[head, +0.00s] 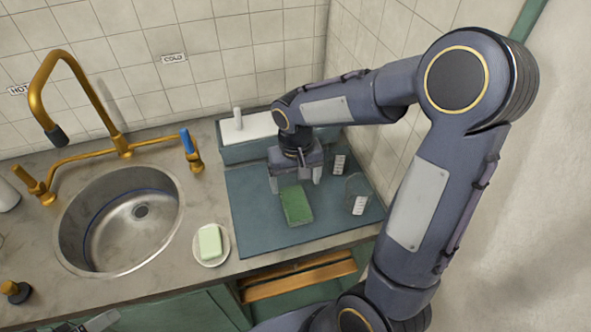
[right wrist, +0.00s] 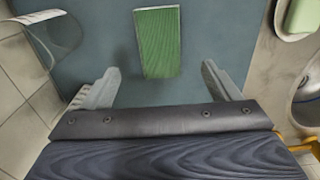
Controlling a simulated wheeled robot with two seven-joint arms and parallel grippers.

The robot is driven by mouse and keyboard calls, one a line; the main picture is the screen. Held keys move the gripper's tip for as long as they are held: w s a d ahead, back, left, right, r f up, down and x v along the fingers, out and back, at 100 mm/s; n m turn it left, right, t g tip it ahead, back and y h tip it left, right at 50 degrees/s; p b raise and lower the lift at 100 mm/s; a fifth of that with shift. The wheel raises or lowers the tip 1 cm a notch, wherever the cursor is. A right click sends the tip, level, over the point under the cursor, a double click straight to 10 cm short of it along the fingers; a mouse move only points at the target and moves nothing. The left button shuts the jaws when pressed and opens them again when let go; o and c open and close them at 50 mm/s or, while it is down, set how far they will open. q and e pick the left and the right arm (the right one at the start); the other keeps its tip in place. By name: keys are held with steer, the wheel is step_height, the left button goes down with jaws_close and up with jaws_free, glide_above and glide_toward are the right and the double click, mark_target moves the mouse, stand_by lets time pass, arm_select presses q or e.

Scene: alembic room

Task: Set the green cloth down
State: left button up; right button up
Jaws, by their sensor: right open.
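The green cloth (head: 297,206) is a folded flat rectangle lying on the blue-grey mat (head: 262,232). It also shows in the right wrist view (right wrist: 158,42), beyond the fingertips and between their lines. My right gripper (head: 295,182) is open and empty, just behind the cloth in the head view. Its two fingers stand wide apart in the right wrist view (right wrist: 160,78), and neither touches the cloth there.
Clear glasses (head: 358,192) with white labels stand on the mat's right side. A grey trough (head: 232,152) stands behind the mat along the wall. A dish with a pale green soap bar (head: 210,242) sits left of the mat, near the steel sink (head: 100,240) and brass tap (head: 82,95).

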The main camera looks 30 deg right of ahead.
steer(key=s+a+r+t+y, duration=0.2)
steer(key=s+r, duration=0.2)
steer(key=s, duration=0.4)
steer(key=s+a+r+n+t+y, duration=0.1)
steer(key=s+a+r+t, duration=0.1)
steer(key=s+r, duration=0.3)
steer(key=shift+s+t+y, duration=0.4)
steer(key=shift+s+t, duration=0.4)
steer(key=shift+s, duration=0.95)
steer(key=shift+r, duration=0.1)
